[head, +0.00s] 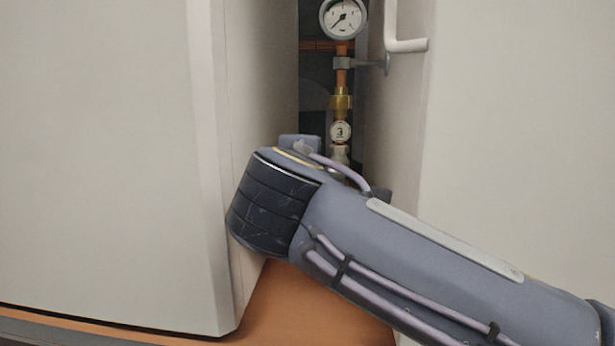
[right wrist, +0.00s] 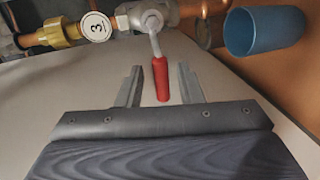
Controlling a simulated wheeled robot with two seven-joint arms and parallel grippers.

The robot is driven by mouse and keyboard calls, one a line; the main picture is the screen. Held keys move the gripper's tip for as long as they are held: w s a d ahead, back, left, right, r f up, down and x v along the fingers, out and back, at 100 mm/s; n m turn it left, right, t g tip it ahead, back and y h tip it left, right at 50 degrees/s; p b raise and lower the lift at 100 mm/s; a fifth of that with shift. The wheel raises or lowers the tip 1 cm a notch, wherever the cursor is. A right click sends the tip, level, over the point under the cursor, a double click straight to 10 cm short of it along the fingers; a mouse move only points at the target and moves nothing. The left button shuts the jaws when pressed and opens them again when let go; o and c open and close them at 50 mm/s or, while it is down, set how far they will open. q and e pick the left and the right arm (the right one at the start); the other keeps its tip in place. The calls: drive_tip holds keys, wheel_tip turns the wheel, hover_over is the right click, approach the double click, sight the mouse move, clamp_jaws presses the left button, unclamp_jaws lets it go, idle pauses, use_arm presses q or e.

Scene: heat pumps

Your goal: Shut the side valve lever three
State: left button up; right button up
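The side valve lever three, with a red grip (right wrist: 161,79) on a pale metal arm, shows in the right wrist view. It joins a grey metal valve body (right wrist: 151,15) on a copper pipe. A round tag marked 3 (right wrist: 97,27) is beside it, and the tag also shows in the head view (head: 340,132). My right gripper (right wrist: 162,82) is open, with its two fingers on either side of the red grip and a gap to each. In the head view my right arm hides the lever and the gripper's fingers. My left gripper is not in view.
White cabinets (head: 105,150) stand left and right of the narrow gap with the pipe. A gauge (head: 343,18) and a white handle (head: 405,45) are above. A blue cup-like part (right wrist: 264,31) is beside the valve. The floor is orange-brown.

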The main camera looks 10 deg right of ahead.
drive_tip(key=v, duration=0.5)
drive_tip(key=shift+s+r, duration=0.1)
drive_tip(key=shift+s, duration=0.1)
drive_tip(key=shift+c, duration=1.2)
drive_tip(key=f+p+v, duration=0.1)
drive_tip(key=v, duration=0.8)
drive_tip(key=f+p+v, duration=0.1)
drive_tip(key=f+v, duration=0.1)
drive_tip(key=v, duration=0.8)
drive_tip(key=shift+s+d+f, duration=0.25)
drive_tip(key=shift+s+d, duration=0.15)
drive_tip(key=shift+s, duration=0.25)
